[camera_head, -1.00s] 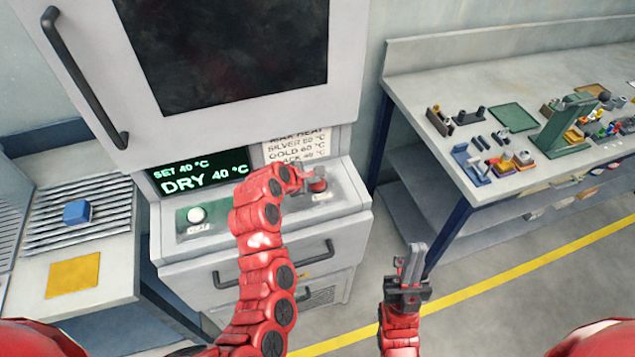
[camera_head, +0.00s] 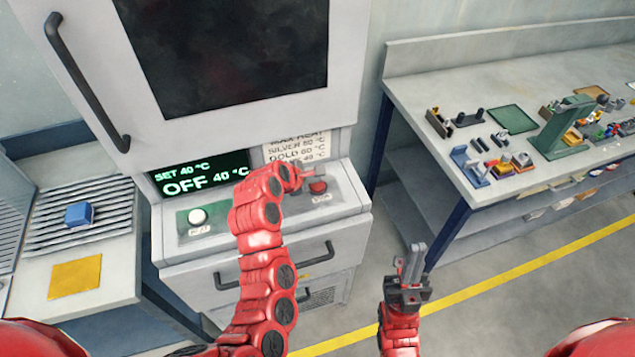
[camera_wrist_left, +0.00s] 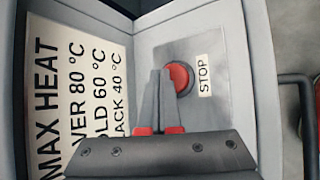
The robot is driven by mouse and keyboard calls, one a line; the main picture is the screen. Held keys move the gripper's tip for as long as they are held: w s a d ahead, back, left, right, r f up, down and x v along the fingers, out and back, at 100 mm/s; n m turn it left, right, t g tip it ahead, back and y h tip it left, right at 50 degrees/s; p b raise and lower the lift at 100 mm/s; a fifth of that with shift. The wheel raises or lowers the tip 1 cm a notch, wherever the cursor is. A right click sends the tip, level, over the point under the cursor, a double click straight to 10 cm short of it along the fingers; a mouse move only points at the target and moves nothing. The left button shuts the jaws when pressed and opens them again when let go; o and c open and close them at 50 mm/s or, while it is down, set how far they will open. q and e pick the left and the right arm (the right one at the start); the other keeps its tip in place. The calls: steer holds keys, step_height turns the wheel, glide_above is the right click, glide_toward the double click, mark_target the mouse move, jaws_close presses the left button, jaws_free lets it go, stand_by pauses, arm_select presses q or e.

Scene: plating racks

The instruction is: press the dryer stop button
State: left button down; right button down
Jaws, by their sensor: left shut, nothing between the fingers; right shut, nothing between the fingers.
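The red dryer stop button (camera_head: 317,186) sits at the right of the dryer's control panel (camera_head: 345,194). It also shows in the left wrist view (camera_wrist_left: 180,78), beside a STOP label (camera_wrist_left: 204,74). My left gripper (camera_head: 304,176) is shut and empty, its tips at the button's edge in the left wrist view (camera_wrist_left: 160,74); I cannot tell whether they touch it. The dryer display (camera_head: 200,174) reads SET 40 °C, OFF 40 °C. A white button (camera_head: 197,216) is at the panel's left. My right gripper (camera_head: 412,265) is shut and empty, right of the dryer.
A heat label (camera_head: 297,147) is above the panel. The dryer door has a black handle (camera_head: 85,82). A ribbed rack with a blue block (camera_head: 79,213) and a yellow square (camera_head: 76,277) are at left. A workbench (camera_head: 425,95) with small parts stands at right.

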mark_target(314, 187)
arm_select(q)
steer(key=shift+r, duration=0.1)
steer(key=shift+r+p, duration=1.45)
steer(key=shift+r, duration=1.15)
steer(key=shift+f, duration=0.1)
